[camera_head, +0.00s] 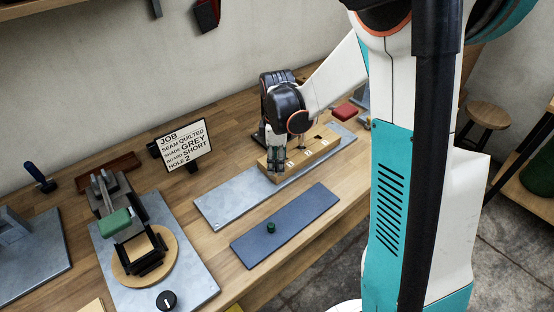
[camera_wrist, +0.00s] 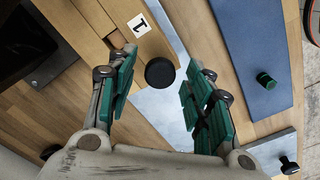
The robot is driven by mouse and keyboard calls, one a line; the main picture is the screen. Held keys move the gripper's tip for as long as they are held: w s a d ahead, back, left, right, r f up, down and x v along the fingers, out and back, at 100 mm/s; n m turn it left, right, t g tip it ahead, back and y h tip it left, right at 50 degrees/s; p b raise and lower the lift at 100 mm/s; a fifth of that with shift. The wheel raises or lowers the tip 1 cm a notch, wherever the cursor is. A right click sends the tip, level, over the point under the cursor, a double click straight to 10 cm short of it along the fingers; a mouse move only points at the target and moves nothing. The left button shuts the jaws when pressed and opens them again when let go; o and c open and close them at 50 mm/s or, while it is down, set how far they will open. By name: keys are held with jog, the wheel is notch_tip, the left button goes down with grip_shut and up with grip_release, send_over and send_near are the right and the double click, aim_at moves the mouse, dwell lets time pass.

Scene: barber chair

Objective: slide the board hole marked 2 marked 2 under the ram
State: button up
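The wooden board (camera_head: 320,146) with white number labels lies on a long grey metal plate (camera_head: 222,207). In the wrist view the board (camera_wrist: 92,18) is at the upper left, with a label reading 1 (camera_wrist: 139,24) near its end. My gripper (camera_head: 277,160) is low at the board's left end. In the wrist view my gripper (camera_wrist: 160,80) has its green-padded fingers spread apart. A round black knob-like part (camera_wrist: 160,72) shows between them, with visible gaps on both sides. The label 2 is not readable, and I cannot make out the ram behind my arm.
A job card (camera_head: 185,146) reads quilted, grey, short, hole 2. A blue plate (camera_head: 310,216) with a green knob (camera_head: 271,228) lies in front. A clamp fixture with a round wooden base (camera_head: 171,273) stands left. A red block (camera_head: 344,111) is behind the board.

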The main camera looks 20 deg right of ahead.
jog(key=shift+r, duration=0.1)
notch_tip(320, 180, up, 12)
dwell(0.6)
dwell(0.4)
